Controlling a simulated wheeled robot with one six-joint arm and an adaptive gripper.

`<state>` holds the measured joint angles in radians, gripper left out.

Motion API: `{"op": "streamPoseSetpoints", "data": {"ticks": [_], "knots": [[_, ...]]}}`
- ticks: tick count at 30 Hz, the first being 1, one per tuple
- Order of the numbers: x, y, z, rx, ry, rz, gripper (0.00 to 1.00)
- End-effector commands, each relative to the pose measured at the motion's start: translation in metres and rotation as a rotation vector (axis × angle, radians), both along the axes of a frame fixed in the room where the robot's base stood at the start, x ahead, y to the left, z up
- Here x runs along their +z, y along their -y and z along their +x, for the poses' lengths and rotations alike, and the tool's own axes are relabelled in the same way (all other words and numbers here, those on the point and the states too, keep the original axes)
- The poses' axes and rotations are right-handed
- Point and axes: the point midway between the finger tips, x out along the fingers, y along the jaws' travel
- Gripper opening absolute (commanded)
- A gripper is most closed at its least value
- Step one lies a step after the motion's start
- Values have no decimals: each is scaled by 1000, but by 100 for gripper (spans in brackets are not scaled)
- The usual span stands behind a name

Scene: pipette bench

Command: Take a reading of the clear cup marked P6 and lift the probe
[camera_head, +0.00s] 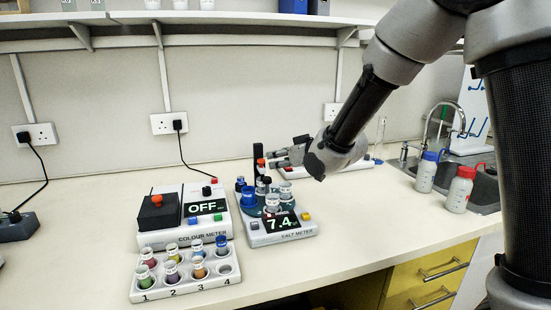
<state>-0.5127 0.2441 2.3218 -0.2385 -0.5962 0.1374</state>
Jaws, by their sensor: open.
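The salt meter (285,238) stands on the bench, and its display reads 7.4. A dark turntable on it carries several small cups, among them a blue cup (249,197) and clear cups at the front (272,203) and right (286,190). The cup labels are too small to read, so I cannot tell which is P6. A black upright post (258,165) rises behind the cups, with a red-topped part beside it. I cannot tell whether a probe tip is inside a cup.
The colour meter (188,238), showing OFF, stands left of the salt meter. A numbered rack (205,286) with coloured vials is in front of it. Blue-capped (426,173) and red-capped (459,190) bottles stand right, near the sink. The bench between is clear.

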Motion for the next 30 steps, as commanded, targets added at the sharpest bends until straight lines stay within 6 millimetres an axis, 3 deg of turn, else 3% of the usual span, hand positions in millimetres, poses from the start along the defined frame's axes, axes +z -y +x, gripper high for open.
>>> {"op": "streamPoseSetpoints", "data": {"ticks": [15, 27, 30], "knots": [[-29, -47, 49, 15, 10, 12, 44], [-32, -53, 57, 14, 10, 11, 44], [-32, -53, 57, 14, 10, 11, 25]]}}
